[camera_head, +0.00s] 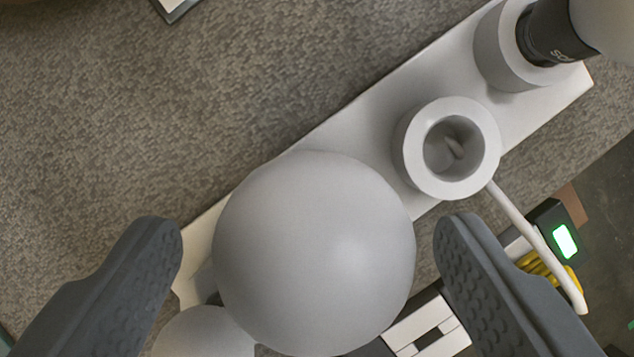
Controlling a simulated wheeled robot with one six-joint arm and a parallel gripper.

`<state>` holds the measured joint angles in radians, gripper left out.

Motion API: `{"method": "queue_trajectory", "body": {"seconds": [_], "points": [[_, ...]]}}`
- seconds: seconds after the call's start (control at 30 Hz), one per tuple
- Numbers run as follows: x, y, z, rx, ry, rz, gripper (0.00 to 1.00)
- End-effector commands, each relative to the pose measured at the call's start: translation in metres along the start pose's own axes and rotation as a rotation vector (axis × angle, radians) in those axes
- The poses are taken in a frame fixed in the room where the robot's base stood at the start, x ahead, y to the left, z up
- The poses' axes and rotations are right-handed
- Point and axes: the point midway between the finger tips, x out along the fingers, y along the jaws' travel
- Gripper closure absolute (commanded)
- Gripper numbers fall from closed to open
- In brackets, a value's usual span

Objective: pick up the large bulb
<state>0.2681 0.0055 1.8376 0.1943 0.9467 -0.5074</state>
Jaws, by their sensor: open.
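The large bulb (314,250) is a smooth, matte grey-white globe in the lower middle of the view. It covers part of a long white board (400,105). My gripper (310,228) is open, with one dark grey textured finger to the left of the bulb and one to the right. A gap shows between each finger and the globe, wider on the left. The bulb's base is hidden beneath the globe.
An empty white ring socket (483,150) stands on the board, with a white rod (535,245) beside it. A black-necked bulb (548,34) sits in another ring at top right. A smaller round white thing (204,335) touches the large bulb's outline at lower left. Grey carpet lies upper left.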

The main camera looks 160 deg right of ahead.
Motion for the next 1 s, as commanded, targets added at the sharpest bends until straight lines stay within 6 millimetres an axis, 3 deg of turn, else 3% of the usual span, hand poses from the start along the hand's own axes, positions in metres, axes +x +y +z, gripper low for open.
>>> {"method": "queue_trajectory", "body": {"seconds": [0.23, 0.5, 0.73, 1.0], "points": [[0.033, 0.002, -0.002, 0.0, -0.001, -0.001, 0.25], [0.038, 0.002, -0.002, 0.0, 0.001, 0.0, 0.25], [0.038, 0.002, -0.002, 0.0, 0.001, 0.0, 0.67], [0.037, 0.002, -0.002, 0.0, 0.001, 0.0, 0.67]]}}
